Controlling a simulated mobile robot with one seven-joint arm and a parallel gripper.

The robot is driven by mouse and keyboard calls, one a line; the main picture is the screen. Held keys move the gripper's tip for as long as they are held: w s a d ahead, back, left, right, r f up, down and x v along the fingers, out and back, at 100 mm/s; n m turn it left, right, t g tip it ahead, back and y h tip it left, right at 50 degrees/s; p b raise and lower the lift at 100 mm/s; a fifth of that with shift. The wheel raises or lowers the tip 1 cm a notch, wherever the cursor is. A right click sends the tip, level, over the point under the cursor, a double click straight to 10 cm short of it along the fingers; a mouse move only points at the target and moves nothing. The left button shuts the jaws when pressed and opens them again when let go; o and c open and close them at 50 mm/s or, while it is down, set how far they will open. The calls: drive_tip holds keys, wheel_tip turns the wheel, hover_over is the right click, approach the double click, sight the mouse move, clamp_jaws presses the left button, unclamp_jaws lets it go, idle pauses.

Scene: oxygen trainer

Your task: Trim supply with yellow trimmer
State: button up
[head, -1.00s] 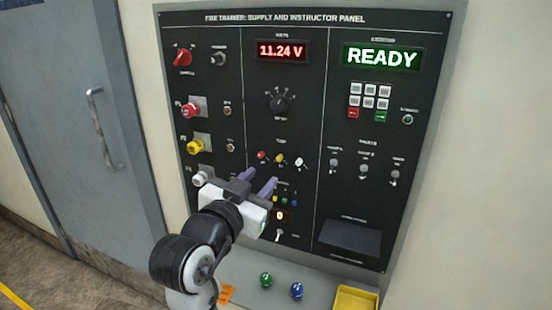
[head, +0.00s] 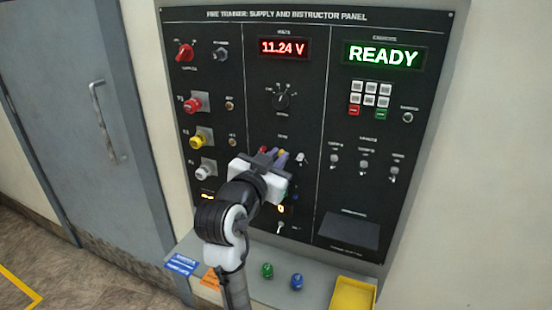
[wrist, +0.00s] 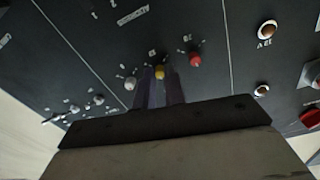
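The yellow trimmer (wrist: 159,72) is a small round knob in the middle of a row of three on the black panel (wrist: 215,70). In the wrist view it shows at the tips of my gripper (wrist: 160,78), in line with the narrow gap between the two purple fingers. I cannot tell whether the fingers touch it. In the head view my gripper (head: 277,155) is at the trimmer row and mostly covers the yellow knob. The red trimmer (wrist: 195,60) and the white trimmer (wrist: 130,84) stand on either side.
The voltage display (head: 283,48) reads 11.24 V and the other display (head: 383,55) reads READY. A black rotary knob (head: 282,101) is above the trimmers. Green (head: 267,270) and blue (head: 297,282) knobs and a yellow tray (head: 352,294) are on the ledge below.

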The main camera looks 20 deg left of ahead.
clamp_jaws()
drive_tip(key=shift+f+m+b, duration=0.1)
drive_tip(key=shift+m+b, duration=0.2)
drive_tip(key=shift+b, duration=0.05)
drive_tip(key=m+b, duration=0.8)
drive_tip(key=m, duration=0.1)
drive_tip(key=shift+m, duration=0.5)
drive_tip(key=o, duration=0.5)
unclamp_jaws()
drive_tip(key=shift+o, duration=0.2)
